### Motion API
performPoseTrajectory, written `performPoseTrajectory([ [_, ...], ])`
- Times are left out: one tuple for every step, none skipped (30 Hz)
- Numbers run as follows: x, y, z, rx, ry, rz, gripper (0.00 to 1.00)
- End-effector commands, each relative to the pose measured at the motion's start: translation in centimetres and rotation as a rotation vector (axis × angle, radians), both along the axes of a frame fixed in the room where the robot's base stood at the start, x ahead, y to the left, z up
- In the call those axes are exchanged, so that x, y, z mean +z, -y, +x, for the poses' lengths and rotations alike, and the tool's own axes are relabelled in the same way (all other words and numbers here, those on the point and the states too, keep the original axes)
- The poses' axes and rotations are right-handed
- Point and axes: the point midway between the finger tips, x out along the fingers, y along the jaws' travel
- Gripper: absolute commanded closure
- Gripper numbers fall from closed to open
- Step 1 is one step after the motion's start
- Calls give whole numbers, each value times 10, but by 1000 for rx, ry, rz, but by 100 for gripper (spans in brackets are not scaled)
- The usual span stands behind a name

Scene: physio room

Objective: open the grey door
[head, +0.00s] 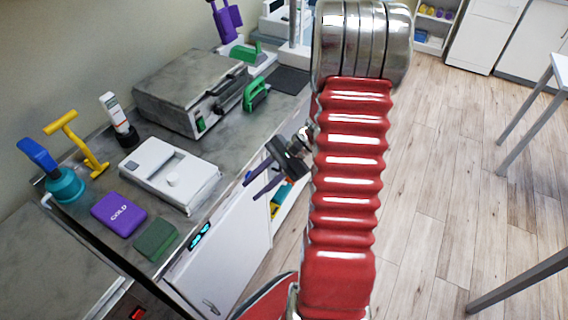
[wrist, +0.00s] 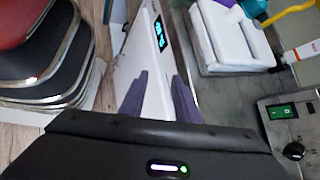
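I see no door that is plainly grey. The nearest match is a pale, whitish door front (head: 235,250) under the counter, with a lit blue display near its top left. It looks shut. A small dark outline, possibly its handle, shows low on it at the picture's bottom. In the wrist view the pale front (wrist: 140,60) stands beyond the fingers, seen at a slant. My gripper (head: 257,182) is open and empty, near the counter's front edge to the right of the display. In the wrist view its two purplish fingers (wrist: 160,98) are apart.
The counter (head: 185,225) carries a white device (head: 170,175), a purple COLD pack (head: 119,213), a green block (head: 155,240) and a large metal-grey appliance (head: 185,95). Open shelving (head: 285,200) stands right of the door. Wooden floor (head: 430,180) is free at right; table legs stand farther right.

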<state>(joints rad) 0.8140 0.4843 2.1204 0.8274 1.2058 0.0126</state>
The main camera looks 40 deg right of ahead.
Motion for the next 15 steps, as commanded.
performPoseTrajectory([
  [-10, 9, 0, -46, -12, 37, 70],
  [-15, 13, 1, -70, -17, 57, 70],
  [-22, 19, 1, -103, -23, 85, 70],
  [-27, 24, 1, -128, -27, 106, 70],
  [-32, 28, 1, -154, -30, 127, 70],
  [-38, 34, 1, -188, -34, 153, 70],
  [-43, 39, 1, -213, -37, 173, 70],
  [-49, 43, 2, -240, -40, 194, 70],
  [-55, 50, 1, -274, -43, 222, 70],
  [-60, 54, 2, -302, -43, 243, 70],
  [-65, 59, 2, -327, -44, 264, 70],
  [-72, 65, 2, -364, -45, 293, 70],
  [-77, 71, 2, -393, -44, 314, 70],
  [-81, 76, 3, -419, -42, 336, 70],
  [-88, 83, 3, -459, -39, 365, 70],
])
